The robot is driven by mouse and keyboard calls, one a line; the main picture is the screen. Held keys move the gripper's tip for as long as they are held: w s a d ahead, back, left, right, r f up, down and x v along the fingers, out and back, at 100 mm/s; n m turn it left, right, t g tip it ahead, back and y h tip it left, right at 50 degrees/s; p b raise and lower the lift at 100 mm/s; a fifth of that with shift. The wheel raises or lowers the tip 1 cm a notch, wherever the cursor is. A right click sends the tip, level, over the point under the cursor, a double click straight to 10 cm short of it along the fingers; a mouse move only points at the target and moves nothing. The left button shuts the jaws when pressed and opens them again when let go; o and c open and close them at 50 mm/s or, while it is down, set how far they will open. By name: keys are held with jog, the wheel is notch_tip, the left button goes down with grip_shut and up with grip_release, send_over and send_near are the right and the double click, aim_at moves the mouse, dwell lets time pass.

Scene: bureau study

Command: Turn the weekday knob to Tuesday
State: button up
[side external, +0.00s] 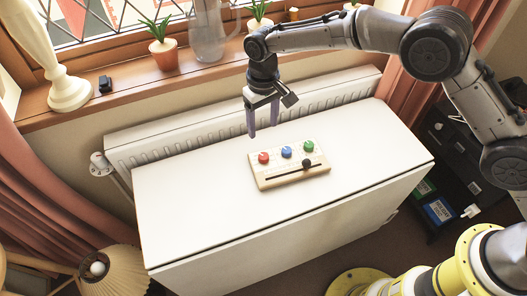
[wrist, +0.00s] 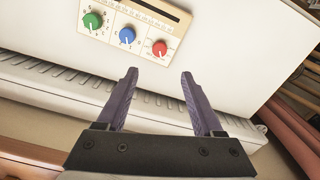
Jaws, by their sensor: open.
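A wooden board (side external: 290,177) with several controls lies on the white table. It carries a red knob (side external: 263,158), a blue knob (side external: 287,152) and a green knob (side external: 308,146) in a row, and a black slider knob (side external: 307,164) in a slot. The wrist view also shows the green (wrist: 93,20), blue (wrist: 127,35) and red (wrist: 159,48) knobs, each with a white pointer mark. The lettering is too small to tell which knob is the weekday one. My gripper (side external: 263,132) is open and empty, above the table behind the board, apart from the knobs. It also shows in the wrist view (wrist: 160,75).
The white table (side external: 200,215) is clear around the board. A white radiator (side external: 180,140) stands behind it, under a wooden windowsill (side external: 130,95) with potted plants (side external: 163,52), a glass jug (side external: 207,38) and a small black object (side external: 105,84). A lamp (side external: 110,270) is at lower left.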

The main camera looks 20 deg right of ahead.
aim_at(264, 156)
notch_tip(264, 156, down, 12)
jog(key=shift+f, duration=0.15)
dwell(0.4)
grip_shut()
